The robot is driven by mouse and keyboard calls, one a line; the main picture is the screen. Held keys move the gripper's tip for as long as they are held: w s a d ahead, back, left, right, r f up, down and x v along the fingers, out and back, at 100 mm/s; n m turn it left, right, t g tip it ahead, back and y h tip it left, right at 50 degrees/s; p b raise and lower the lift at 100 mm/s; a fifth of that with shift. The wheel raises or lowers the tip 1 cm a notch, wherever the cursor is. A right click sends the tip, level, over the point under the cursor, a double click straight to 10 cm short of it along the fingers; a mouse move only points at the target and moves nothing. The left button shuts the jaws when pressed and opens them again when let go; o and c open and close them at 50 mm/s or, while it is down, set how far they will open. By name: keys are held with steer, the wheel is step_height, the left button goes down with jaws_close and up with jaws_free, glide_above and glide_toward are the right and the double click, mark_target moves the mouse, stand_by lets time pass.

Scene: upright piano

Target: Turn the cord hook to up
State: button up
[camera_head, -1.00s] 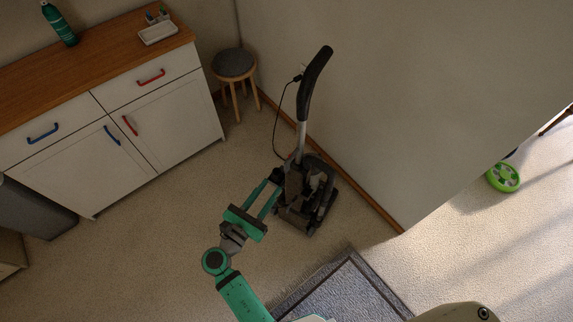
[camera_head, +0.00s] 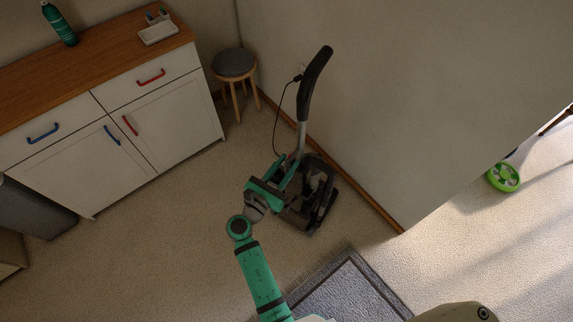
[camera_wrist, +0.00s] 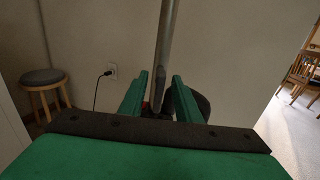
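The dark upright vacuum cleaner (camera_head: 322,185) stands on the carpet by the wall, its black handle (camera_head: 315,80) raised on a grey tube (camera_wrist: 167,35). My gripper (camera_head: 283,170) reaches to the lower end of the tube. In the wrist view my gripper (camera_wrist: 160,78) has its two green fingers apart, one on each side of a small dark upright piece (camera_wrist: 158,90) in front of the tube. This piece may be the cord hook; it is too dark to be sure. Gaps show beside it, and I cannot see contact. In the head view my gripper hides that area.
A black cord hangs from the handle, and a cord plugs into a wall outlet (camera_wrist: 112,70). A round stool (camera_head: 234,65) and a white cabinet (camera_head: 160,110) stand to the left. The wall (camera_head: 400,120) is close behind the vacuum. A grey rug (camera_head: 345,290) lies in front.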

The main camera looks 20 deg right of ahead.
jaws_close()
